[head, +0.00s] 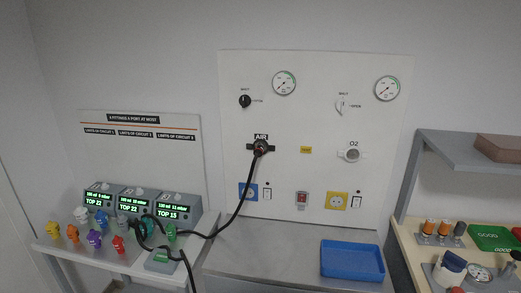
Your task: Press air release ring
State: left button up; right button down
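The AIR outlet (260,147) is on the white wall panel, under its AIR label, with a dark, reddish-centred fitting in it. The release ring is too small to tell apart from the fitting. A black hose (243,205) runs from the fitting down to the left shelf, where it curls near the monitors. The O2 outlet (352,155) to the right is pale, with nothing plugged in. Neither of my grippers shows in the head view.
Above are two round gauges (284,83), a black knob (245,101) and a white lever (340,105). The left shelf holds three lit monitors (135,202) and several coloured fittings (94,239). A blue tray (352,261) sits on the grey counter (300,238); a stocked shelf stands right.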

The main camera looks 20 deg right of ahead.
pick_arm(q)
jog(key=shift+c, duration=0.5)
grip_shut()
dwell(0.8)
